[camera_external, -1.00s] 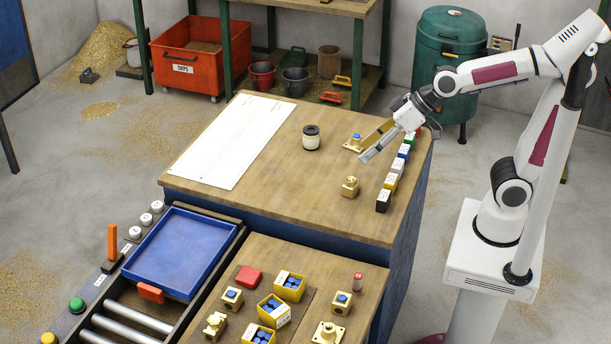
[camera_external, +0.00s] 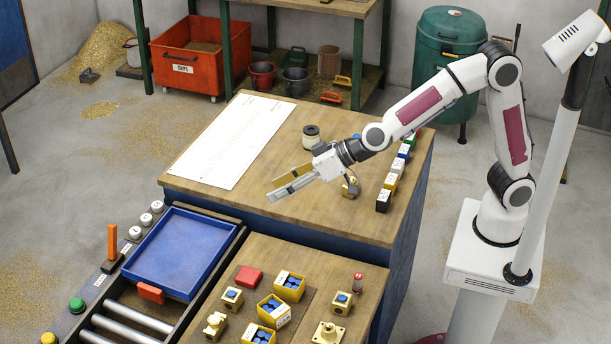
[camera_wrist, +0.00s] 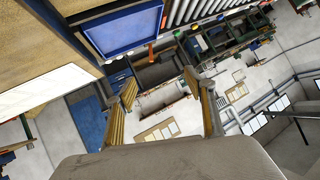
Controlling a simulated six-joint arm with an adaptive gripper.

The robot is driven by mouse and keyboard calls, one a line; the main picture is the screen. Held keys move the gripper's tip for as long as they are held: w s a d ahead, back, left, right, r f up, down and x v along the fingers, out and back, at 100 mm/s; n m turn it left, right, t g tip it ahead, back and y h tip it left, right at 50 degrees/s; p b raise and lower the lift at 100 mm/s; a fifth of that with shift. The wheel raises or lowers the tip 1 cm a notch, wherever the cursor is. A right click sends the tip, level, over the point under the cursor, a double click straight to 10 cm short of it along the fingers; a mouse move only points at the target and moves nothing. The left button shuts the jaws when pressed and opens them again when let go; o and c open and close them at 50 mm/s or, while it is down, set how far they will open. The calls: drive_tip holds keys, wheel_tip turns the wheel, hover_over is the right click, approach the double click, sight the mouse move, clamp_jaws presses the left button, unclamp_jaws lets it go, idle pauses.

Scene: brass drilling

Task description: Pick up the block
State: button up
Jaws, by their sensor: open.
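Several small brass blocks are in view, and I cannot tell which one the task means. One brass block (camera_external: 350,188) sits on the large wooden bench, partly covered by my wrist. A brass block with a blue top (camera_external: 342,302) and another block with a blue top (camera_external: 232,299) stand on the lower bench, with a brass piece (camera_external: 215,324) and a flanged brass piece (camera_external: 328,333). My gripper (camera_external: 279,189) is open and empty above the large bench, pointing left. In the wrist view its fingers (camera_wrist: 165,88) are apart with no block between them.
A blue tray (camera_external: 158,276) lies on the roller conveyor at the left; it also shows in the wrist view (camera_wrist: 127,30). A white sheet (camera_external: 222,150) and a dark-lidded jar (camera_external: 311,137) are on the large bench. Coloured boxes (camera_external: 383,201) line its right edge. Yellow bins (camera_external: 289,286) stand on the lower bench.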

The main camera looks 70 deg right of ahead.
drive_tip(key=w+a+f, duration=0.3)
drive_tip(key=a+f, duration=0.2)
drive_tip(key=a, duration=0.1)
drive_tip(key=m+t+h, duration=0.1)
drive_tip(key=t+h, duration=0.2)
drive_tip(key=h, duration=0.2)
approach(234, 294)
drive_tip(key=shift+w+d+r, duration=0.25)
drive_tip(key=shift+w, duration=0.2)
drive_tip(key=shift+s+f, duration=0.2)
drive_tip(key=shift+f, duration=0.15)
drive_tip(key=shift+x, duration=1.3)
drive_tip(key=shift+w, duration=0.1)
drive_tip(key=shift+a+x, duration=0.15)
drive_tip(key=shift+x, duration=1.1)
drive_tip(key=shift+a+x, duration=0.15)
drive_tip(key=shift+x, duration=1.15)
